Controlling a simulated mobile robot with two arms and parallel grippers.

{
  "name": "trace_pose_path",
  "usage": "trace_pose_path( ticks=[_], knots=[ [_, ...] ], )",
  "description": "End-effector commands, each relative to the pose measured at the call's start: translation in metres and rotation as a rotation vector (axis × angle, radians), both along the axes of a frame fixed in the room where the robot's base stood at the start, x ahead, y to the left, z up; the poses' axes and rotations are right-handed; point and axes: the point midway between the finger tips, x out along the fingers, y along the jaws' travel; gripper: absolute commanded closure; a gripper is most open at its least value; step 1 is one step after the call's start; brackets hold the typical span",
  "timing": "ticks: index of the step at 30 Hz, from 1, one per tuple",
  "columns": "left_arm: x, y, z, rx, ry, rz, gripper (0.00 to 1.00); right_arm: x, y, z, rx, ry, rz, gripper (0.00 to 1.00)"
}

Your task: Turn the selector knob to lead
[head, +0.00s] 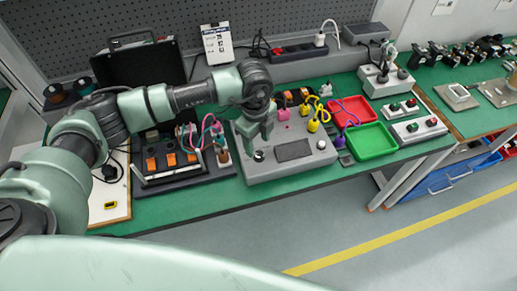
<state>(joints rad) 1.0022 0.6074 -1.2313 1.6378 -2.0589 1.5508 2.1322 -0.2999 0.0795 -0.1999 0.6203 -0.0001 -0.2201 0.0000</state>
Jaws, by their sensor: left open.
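A grey instrument box (300,165) stands on the green bench, with a dark screen (293,150) and a pink part on its top. A small dark knob with a pale ring (259,156) is at the left of its face. My left gripper (258,146) points down right above this knob and hides part of it. Its jaws are open; I cannot tell whether they touch the knob. Another small knob (321,144) is at the right of the face. The knob's pointer and any "lead" marking are too small to read. My right gripper is not in view.
A black rack with orange parts (178,180) and cables stands close at the left. Yellow and purple cables lie behind and right of the box. Red (352,111) and green (372,140) trays sit to the right. A pegboard closes off the back.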

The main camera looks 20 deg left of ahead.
Motion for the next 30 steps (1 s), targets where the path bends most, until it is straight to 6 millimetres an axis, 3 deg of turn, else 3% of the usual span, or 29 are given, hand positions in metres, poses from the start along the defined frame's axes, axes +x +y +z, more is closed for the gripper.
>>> trace_pose_path(
  ticks=[9, 20, 25, 26, 30],
  knots=[
    [0.002, -0.002, -0.043, -0.002, 0.002, -0.002, 0.48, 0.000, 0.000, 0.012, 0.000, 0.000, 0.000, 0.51],
    [0.002, -0.002, -0.051, -0.004, 0.001, -0.002, 0.48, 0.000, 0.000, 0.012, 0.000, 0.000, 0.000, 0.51],
    [0.002, -0.002, -0.050, -0.005, 0.001, -0.003, 0.96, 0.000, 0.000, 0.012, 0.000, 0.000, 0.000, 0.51],
    [0.002, -0.002, -0.050, -0.005, 0.001, -0.003, 1.00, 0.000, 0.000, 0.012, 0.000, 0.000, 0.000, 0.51],
    [0.002, -0.002, -0.050, -0.005, 0.001, -0.005, 1.00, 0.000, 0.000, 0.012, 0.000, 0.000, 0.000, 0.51]
  ],
)
